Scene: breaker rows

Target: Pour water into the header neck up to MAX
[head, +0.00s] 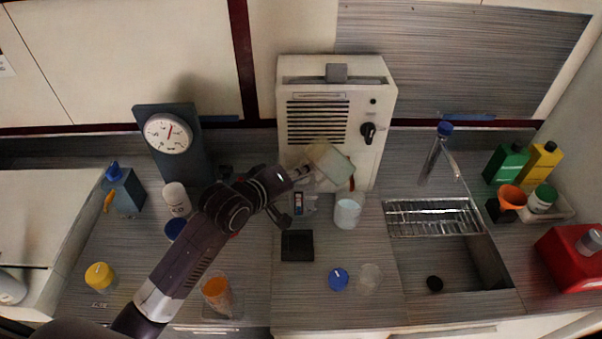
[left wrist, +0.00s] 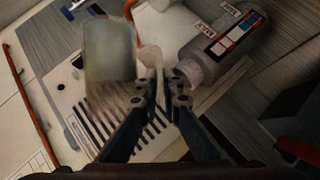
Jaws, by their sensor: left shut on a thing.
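A pale translucent jug (head: 334,164) is tilted in front of the white machine's face. My left gripper (head: 300,172) is shut on its pale handle, which also shows between the fingertips in the left wrist view (left wrist: 166,88). The jug's body (left wrist: 110,52) is beside the fingers there, and its water level cannot be made out. The header (left wrist: 228,42), a greyish vessel with a coloured label and a MAX tag (left wrist: 201,28), lies close by. Its round neck (left wrist: 188,70) is just right of the fingertips. In the head view the header (head: 303,205) is partly hidden below the gripper.
The white machine (head: 372,95) stands behind the jug. A white cup (head: 347,213), a black pad (head: 297,246) and a blue lid (head: 338,279) are on the counter. A sink with a rack (head: 432,217) is to the right. A dial gauge (head: 168,133) stands left.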

